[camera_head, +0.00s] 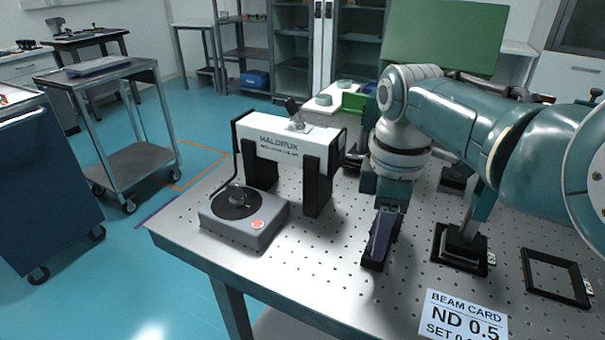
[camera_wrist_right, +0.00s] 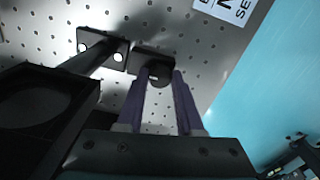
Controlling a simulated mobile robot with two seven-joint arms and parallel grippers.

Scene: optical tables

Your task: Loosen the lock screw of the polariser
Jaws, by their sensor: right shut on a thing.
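My right gripper (camera_head: 379,246) reaches down from the right arm to the optical table. Its purple fingers are in front of a small black mount (camera_head: 373,264), most of which they hide. In the right wrist view the two fingers (camera_wrist_right: 161,82) close on a dark round knob (camera_wrist_right: 160,73) at a black block, which looks like the polariser's lock screw. The contact is dark and the screw's turn cannot be read. My left gripper is not in view.
A white HALDRUK instrument (camera_head: 288,150) on black supports stands left, behind a grey box with a black disc (camera_head: 237,205) and red button. A black post base (camera_head: 462,246), an empty black frame (camera_head: 555,278) and a beam card (camera_head: 462,318) lie right. The table's front-left (camera_head: 290,275) is clear.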

